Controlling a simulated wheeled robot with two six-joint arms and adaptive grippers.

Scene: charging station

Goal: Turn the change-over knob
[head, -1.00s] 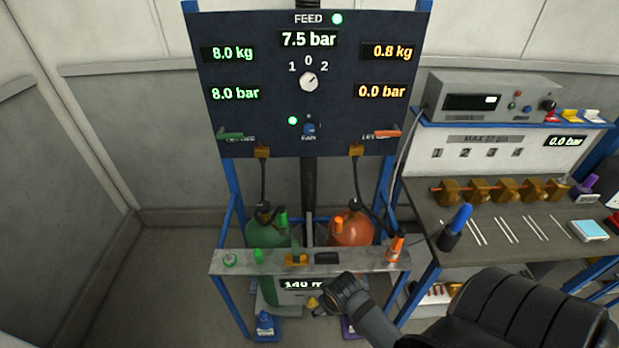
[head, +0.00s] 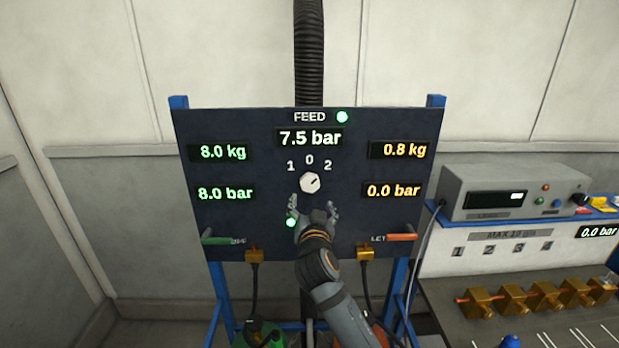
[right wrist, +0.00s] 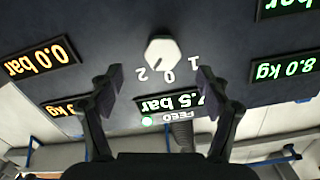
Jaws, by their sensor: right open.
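The white change-over knob (head: 310,182) sits on the dark panel (head: 250,130) under the marks 1, 0 and 2. Its dark pointer line slants up and right, toward the 2. My right gripper (head: 314,204) is open just below the knob in the head view, with nothing between its fingers. In the right wrist view, which shows the panel upside down, the knob (right wrist: 163,54) lies ahead, between and beyond the two spread fingertips (right wrist: 160,78). The fingers do not appear to touch it. My left gripper is not in view.
A green lever (head: 222,240) and an orange lever (head: 401,237) stick out low on the panel. My right arm hides the fan knob area. A bench (head: 450,300) with brass blocks and a grey instrument (head: 510,195) stands at right.

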